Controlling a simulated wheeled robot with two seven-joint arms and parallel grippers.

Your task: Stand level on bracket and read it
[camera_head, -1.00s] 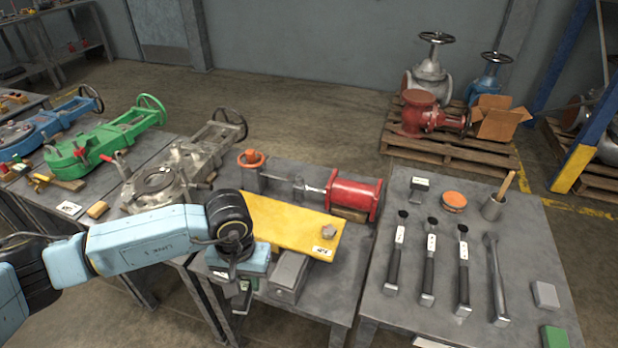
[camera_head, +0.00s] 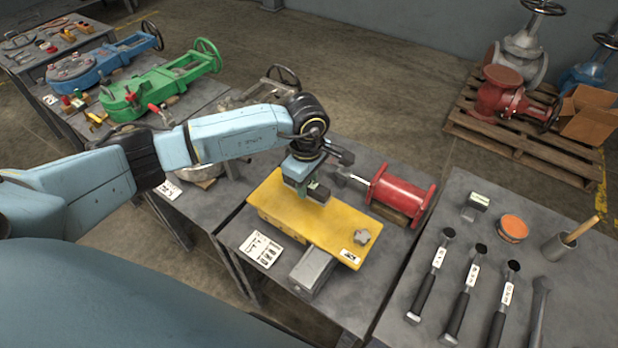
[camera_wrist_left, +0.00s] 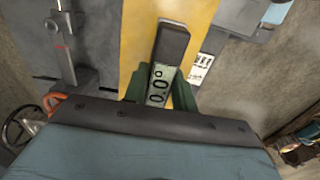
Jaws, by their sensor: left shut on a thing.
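In the head view my left gripper (camera_head: 306,188) holds the level (camera_head: 318,194) over the top face of the yellow bracket (camera_head: 290,216). The bracket also shows in the left wrist view (camera_wrist_left: 137,40). I cannot tell whether the level's underside touches the bracket. My right gripper is not in view.
A grey block (camera_head: 312,270) and a printed card (camera_head: 260,250) lie by the bracket's near edge. A red cylinder (camera_head: 402,192) lies behind it. The right table (camera_head: 440,235) holds several hammers, an orange tin (camera_head: 513,228) and a cup (camera_head: 558,246).

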